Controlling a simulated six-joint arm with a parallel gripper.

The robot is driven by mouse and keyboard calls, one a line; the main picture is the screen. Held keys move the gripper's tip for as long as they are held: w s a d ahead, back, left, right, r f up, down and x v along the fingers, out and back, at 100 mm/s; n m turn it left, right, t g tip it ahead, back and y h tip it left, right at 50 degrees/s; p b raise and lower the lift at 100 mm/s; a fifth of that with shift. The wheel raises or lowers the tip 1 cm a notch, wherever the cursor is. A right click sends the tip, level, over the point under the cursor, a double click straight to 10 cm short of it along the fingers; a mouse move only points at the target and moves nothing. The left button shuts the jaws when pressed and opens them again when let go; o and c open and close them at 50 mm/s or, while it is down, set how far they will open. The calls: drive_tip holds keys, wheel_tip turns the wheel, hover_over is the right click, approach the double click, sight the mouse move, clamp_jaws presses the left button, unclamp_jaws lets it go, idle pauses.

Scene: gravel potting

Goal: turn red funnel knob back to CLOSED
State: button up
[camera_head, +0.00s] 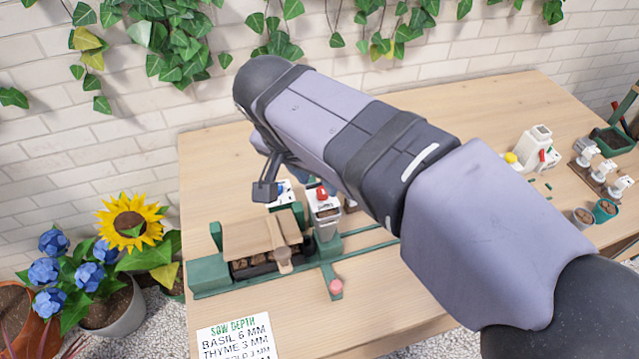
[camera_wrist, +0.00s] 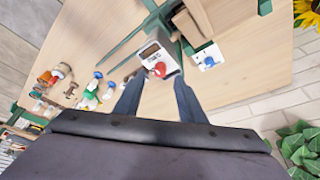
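The red funnel knob (camera_wrist: 159,69) sits on the face of a pale box-shaped funnel unit (camera_wrist: 147,50). No contact with the knob is visible. The knob's pointer and any CLOSED marking are too small to read.
A blue knob on a white plate (camera_wrist: 208,58) stands close beside the funnel. A green frame (camera_head: 210,278) with a wooden board (camera_head: 250,236) lies left of it. A pink knob (camera_head: 336,287) is in front. White devices and small pots (camera_head: 604,210) stand at the right.

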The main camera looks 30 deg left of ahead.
drive_tip(key=shift+v, duration=1.7)
drive_tip(key=w+d+f+g+h+p, duration=0.1)
drive_tip(key=w+d+f+g+p, duration=0.3)
drive_tip(key=d, duration=0.7)
drive_tip(key=w+d+f+t+b, duration=0.15)
drive_tip(key=d+f, duration=0.35)
drive_tip(key=d, duration=0.5)
drive_tip(key=s+d+f+g+p, duration=0.1)
drive_tip(key=s+d+f, duration=0.3)
drive_tip(key=d, duration=0.3)
drive_tip(key=s+d+f+g+y+p, duration=0.1)
drive_tip(key=s+d+f, duration=0.3)
drive_tip(key=d, duration=0.4)
drive_tip(key=shift+s+p, duration=0.35)
drive_tip(key=shift+s, duration=0.2)
drive_tip(key=shift+a, duration=0.1)
